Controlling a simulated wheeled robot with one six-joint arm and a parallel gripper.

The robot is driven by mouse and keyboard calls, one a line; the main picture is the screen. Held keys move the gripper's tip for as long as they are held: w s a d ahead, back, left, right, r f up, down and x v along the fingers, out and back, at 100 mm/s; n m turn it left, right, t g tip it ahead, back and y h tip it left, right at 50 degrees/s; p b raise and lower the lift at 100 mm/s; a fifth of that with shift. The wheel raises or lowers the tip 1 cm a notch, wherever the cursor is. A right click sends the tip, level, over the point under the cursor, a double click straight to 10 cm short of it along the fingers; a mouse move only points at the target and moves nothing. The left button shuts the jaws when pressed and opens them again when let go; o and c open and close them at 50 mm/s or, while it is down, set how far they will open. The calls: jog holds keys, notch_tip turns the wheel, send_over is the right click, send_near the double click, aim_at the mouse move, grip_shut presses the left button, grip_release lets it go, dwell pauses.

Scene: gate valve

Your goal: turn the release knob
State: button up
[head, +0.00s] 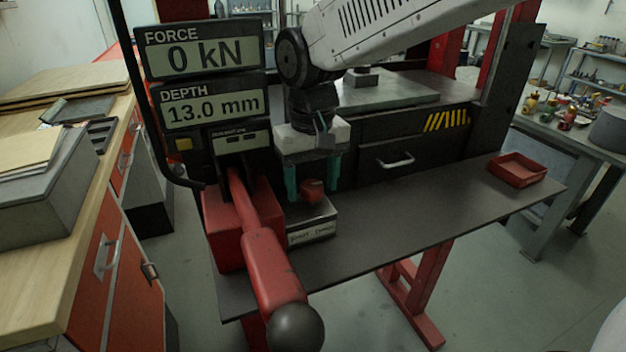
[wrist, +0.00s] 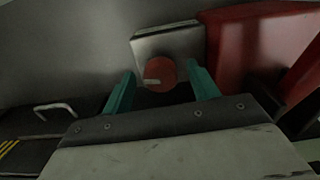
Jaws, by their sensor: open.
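The release knob (head: 312,191) is a round red knob on a small grey metal box (head: 313,232) with a label on its front. The knob also shows in the wrist view (wrist: 160,73), with a pale pointer bar on its face. My gripper (head: 313,192) points down at the knob, with its teal fingers apart on either side of it. In the wrist view my gripper (wrist: 160,88) has one finger left and one right of the knob, with visible gaps. I cannot tell whether the fingertips reach down to the knob's height.
A red lever (head: 262,260) with a black ball end juts forward just left of the grey box, from a red housing (head: 215,235). Displays (head: 207,80) read 0 kN and 13.0 mm. A red tray (head: 516,170) sits at the right of the dark bench (head: 430,215); the bench between is clear.

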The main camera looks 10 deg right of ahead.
aim_at(312, 185)
jog(key=shift+c, duration=0.2)
jog(key=c, duration=0.9)
jog(key=shift+n, duration=0.8)
jog(key=shift+c, duration=0.2)
jog(key=o, duration=1)
notch_tip(312, 185, up, 8)
jog(key=shift+f, duration=0.15)
